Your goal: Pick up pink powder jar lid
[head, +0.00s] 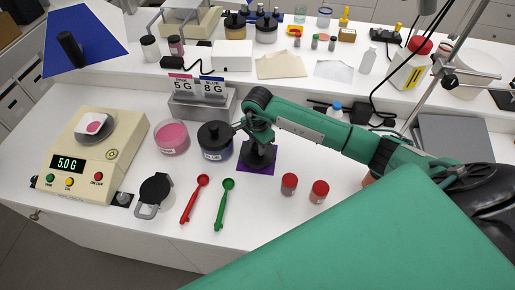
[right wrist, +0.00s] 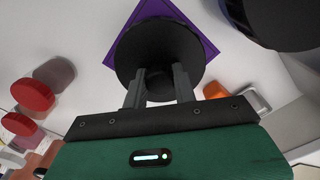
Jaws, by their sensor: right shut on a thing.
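The pink powder jar lid (head: 258,157) is a black disc with a knob, over the purple square mat (head: 243,168). It also shows in the right wrist view (right wrist: 138,45). My right gripper (head: 261,138) comes down from above and is shut on the lid's knob, between its two fingers (right wrist: 158,82). I cannot tell whether the lid touches the mat or is just above it. The pink powder jar (head: 171,138) stands open to the left, pink powder showing. The blue powder jar (head: 215,142) between them has its black lid on. My left gripper is not in view.
A scale (head: 92,160) reading 5.0 G holds a dish with pink powder. A red spoon (head: 194,200) and a green spoon (head: 224,204) lie in front. Two red-capped jars (head: 289,184) stand right of the mat. A grey label stand (head: 201,102) is behind the jars.

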